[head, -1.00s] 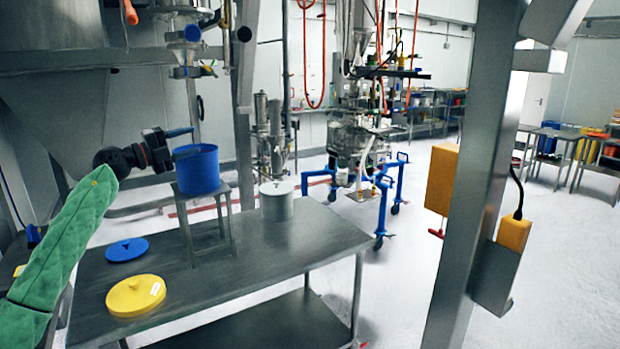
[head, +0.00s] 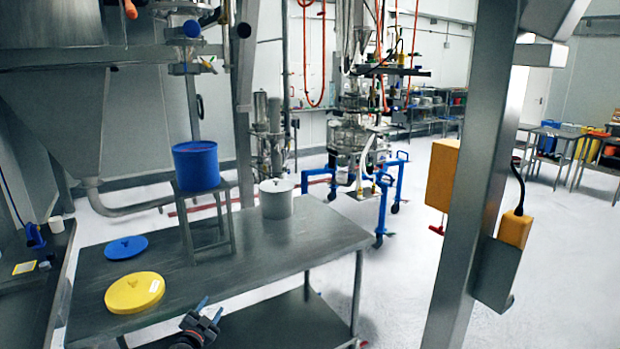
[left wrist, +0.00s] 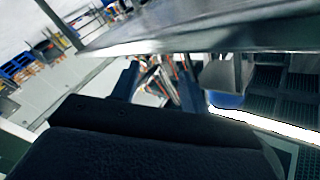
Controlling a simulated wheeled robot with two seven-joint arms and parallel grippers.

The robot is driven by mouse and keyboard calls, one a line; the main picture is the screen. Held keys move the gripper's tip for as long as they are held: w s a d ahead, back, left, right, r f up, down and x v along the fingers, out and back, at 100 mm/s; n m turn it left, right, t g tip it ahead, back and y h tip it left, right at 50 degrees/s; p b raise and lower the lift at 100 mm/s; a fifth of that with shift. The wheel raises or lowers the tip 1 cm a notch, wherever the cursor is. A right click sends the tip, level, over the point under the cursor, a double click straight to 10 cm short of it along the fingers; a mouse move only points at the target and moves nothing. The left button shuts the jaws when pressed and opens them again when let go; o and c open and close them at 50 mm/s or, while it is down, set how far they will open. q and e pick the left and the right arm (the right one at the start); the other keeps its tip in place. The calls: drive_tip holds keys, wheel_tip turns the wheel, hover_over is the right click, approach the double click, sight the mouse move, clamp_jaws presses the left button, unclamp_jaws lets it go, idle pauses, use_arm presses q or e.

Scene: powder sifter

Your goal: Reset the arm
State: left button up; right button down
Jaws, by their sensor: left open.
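My left gripper (head: 208,314) shows at the bottom of the head view, in front of the steel table's near edge and low down. It is open, with nothing between its two fingers. In the left wrist view its fingers (left wrist: 158,82) are spread, with a steel table edge above them. The rest of the left arm is out of the head view. My right gripper is in neither view.
A steel post (head: 470,190) rises at right.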

use_arm(q)
drive_tip(key=s+d+f+n+g+y, duration=0.1)
drive_tip(key=s+f+n+g, duration=0.15)
drive_tip(key=s+f, duration=0.7)
drive_tip(key=s+d+f+n+g+y, duration=0.1)
drive_tip(key=s+f+g+y, duration=0.15)
drive_tip(key=s+f, duration=0.75)
drive_tip(key=s+d+f+n+g+y, duration=0.1)
drive_tip(key=s+f+n+g, duration=0.3)
drive_tip(key=f, duration=1.1)
drive_tip(key=s+d+f+g, duration=0.2)
drive_tip(key=s+f, duration=0.4)
drive_tip(key=s, duration=0.6)
drive_tip(key=s+d+f+g+h, duration=0.1)
drive_tip(key=s+d+f+g, duration=0.2)
drive_tip(key=s, duration=1)
drive_tip(key=s+d+f+g+b, duration=0.1)
drive_tip(key=s+d+f, duration=0.3)
drive_tip(key=s+f, duration=0.6)
drive_tip(key=shift+s+d+g+h, duration=0.35)
drive_tip(key=shift+s+g, duration=0.35)
drive_tip(key=shift+s, duration=0.6)
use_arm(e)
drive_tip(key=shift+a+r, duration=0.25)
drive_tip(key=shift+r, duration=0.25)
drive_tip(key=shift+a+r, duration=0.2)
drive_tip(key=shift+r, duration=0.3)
